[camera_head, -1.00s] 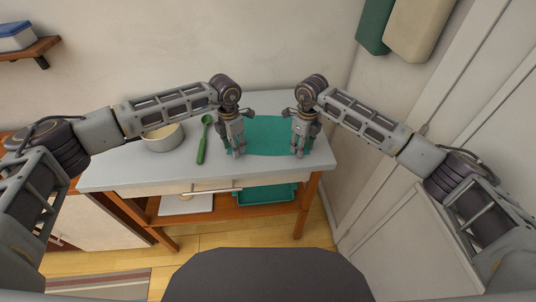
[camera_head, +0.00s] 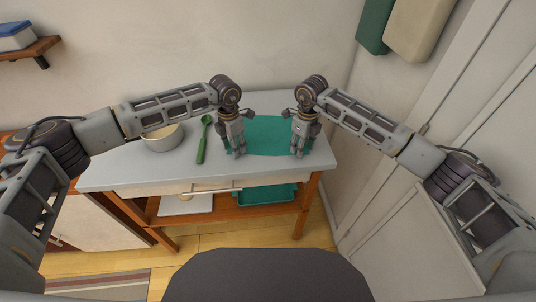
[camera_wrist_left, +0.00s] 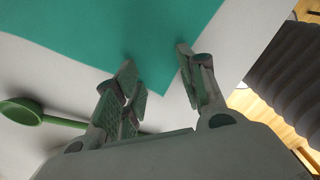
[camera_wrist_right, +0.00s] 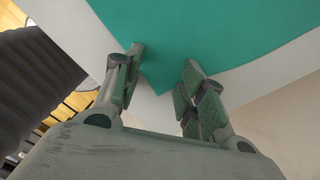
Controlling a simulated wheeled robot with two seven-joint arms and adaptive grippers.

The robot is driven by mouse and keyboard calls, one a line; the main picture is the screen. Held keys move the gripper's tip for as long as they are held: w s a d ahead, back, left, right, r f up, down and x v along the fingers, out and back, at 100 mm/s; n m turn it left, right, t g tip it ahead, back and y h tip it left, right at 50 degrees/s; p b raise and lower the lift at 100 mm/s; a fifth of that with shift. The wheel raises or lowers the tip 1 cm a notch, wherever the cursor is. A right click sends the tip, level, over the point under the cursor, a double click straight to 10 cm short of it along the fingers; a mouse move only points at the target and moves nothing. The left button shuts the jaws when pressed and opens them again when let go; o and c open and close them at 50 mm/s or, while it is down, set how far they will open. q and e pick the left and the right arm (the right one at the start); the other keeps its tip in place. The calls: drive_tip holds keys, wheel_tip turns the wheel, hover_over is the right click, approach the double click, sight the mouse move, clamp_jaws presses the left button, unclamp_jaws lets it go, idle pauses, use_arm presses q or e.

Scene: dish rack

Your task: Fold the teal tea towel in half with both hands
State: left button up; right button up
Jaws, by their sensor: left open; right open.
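The teal tea towel (camera_head: 268,136) lies flat on the grey worktop between my two grippers. My left gripper (camera_head: 238,155) points down at its near left corner. In the left wrist view, the towel (camera_wrist_left: 140,35) runs to a corner between the open fingers (camera_wrist_left: 160,80). My right gripper (camera_head: 298,154) points down at the near right corner. In the right wrist view, a towel corner (camera_wrist_right: 170,45) lies between the open fingers (camera_wrist_right: 158,75). Both grippers are empty. I cannot tell whether the fingertips touch the cloth.
A teal tray (camera_head: 268,194) is on the shelf below. A wall and pale panels close off the right side.

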use_arm(q)
drive_tip(key=shift+s+f, duration=0.1)
drive_tip(key=shift+f, duration=0.1)
clamp_jaws()
use_arm(e)
drive_tip(key=shift+f, duration=0.2)
clamp_jaws()
use_arm(q)
drive_tip(key=shift+a, duration=0.1)
use_arm(e)
drive_tip(key=shift+s+d, duration=0.1)
use_arm(q)
drive_tip(key=shift+r+p, duration=0.3)
drive_tip(key=shift+p, duration=0.05)
use_arm(e)
drive_tip(key=shift+r, duration=0.35)
